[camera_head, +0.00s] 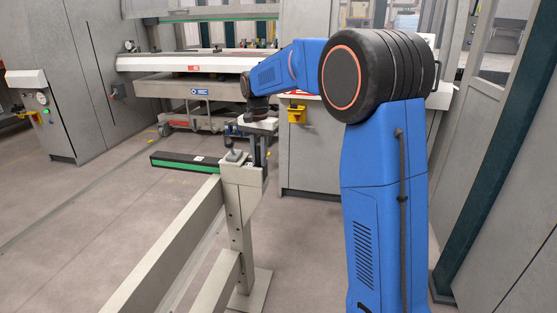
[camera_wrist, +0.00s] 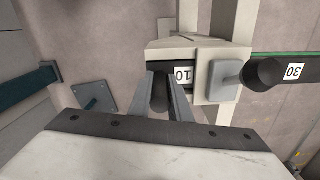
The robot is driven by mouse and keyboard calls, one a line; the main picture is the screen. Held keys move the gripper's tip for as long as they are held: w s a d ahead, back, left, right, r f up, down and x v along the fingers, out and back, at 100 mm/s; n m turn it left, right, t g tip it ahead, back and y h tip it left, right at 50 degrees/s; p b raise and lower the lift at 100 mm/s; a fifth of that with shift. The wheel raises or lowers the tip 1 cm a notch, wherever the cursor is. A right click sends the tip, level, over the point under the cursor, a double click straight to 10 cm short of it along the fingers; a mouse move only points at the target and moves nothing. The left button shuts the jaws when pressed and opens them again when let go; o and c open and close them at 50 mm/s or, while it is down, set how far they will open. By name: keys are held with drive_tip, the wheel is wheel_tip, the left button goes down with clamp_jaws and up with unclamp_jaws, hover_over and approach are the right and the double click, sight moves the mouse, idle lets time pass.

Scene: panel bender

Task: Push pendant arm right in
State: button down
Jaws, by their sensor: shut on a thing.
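The pendant arm (camera_head: 187,162) is a dark bar with a green side, reaching left from the top of a grey post (camera_head: 240,180) in the head view. In the wrist view, the pendant arm (camera_wrist: 262,56) passes through the post's pale block (camera_wrist: 195,54). A "10" label shows in the block's opening and a "30" label on the bar to the right. My gripper (camera_wrist: 161,82) has its two fingers either side of a dark round handle (camera_wrist: 160,97), beside the block, and is shut on it. The gripper (camera_head: 259,143) is small and partly hidden in the head view.
A pale rail (camera_head: 170,245) runs from the post toward the front. The bending machine (camera_head: 200,62) and a grey cabinet (camera_head: 310,150) stand behind.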

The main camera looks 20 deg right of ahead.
drive_tip(key=shift+w+a+r, duration=0.1)
drive_tip(key=shift+w+a, duration=0.6)
drive_tip(key=shift+a, duration=0.3)
drive_tip(key=c, duration=1.6)
unclamp_jaws()
drive_tip(key=shift+a, duration=0.1)
drive_tip(key=shift+c, duration=0.2)
drive_tip(key=s+d, duration=0.7)
drive_tip(key=d, duration=0.4)
drive_tip(key=s+d, duration=0.8)
drive_tip(key=d, duration=0.3)
wheel_tip(320, 180, up, 16)
drive_tip(key=shift+w+a, duration=0.2)
drive_tip(key=shift+w, duration=0.1)
